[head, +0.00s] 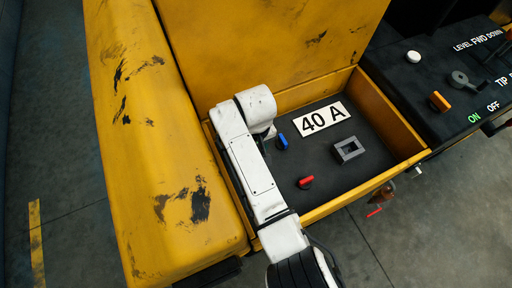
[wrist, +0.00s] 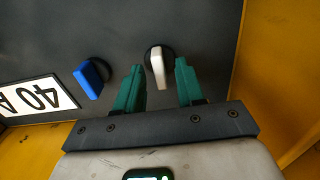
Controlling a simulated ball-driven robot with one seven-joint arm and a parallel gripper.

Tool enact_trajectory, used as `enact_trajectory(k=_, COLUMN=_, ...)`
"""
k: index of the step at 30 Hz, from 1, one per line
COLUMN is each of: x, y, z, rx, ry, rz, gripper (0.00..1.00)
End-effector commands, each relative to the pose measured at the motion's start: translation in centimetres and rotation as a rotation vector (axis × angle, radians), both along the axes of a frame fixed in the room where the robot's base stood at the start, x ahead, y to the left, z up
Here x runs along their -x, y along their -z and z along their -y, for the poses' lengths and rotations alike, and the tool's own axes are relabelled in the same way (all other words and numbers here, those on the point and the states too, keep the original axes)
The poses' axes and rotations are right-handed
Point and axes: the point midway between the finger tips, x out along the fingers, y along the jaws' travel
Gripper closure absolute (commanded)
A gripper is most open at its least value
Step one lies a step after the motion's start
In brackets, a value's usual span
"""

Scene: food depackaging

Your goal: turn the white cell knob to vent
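The white cell knob (wrist: 158,67) stands on the dark panel in the wrist view, its light bar pointing roughly along the fingers. My gripper (wrist: 160,68) is open, with one green finger on each side of the knob. A gap shows between the knob and each finger, so neither finger is seen touching it. In the head view my white arm hides the knob and my gripper's fingers. No vent marking can be made out.
A blue knob (head: 281,142) sits close by, left of my fingers in the wrist view. A red knob (head: 305,182), a grey square frame (head: 337,152) and a "40 A" label (head: 321,118) share the panel. Yellow walls (head: 402,128) edge it.

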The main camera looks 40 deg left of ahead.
Motion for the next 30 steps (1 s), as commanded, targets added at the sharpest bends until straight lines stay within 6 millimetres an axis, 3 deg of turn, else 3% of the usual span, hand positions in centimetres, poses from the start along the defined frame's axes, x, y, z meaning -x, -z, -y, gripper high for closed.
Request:
enact_trajectory(k=13, x=0.0, y=1.09, z=-0.01, rx=-0.001, ry=-0.001, rz=0.001, gripper=0.62)
enact_trajectory(k=25, x=-0.01, y=1.07, z=0.01, rx=-0.001, ry=0.0, rz=0.0, gripper=1.0)
enact_trajectory(k=30, x=0.01, y=1.12, z=0.02, rx=-0.001, ry=0.0, rz=0.0, gripper=1.0)
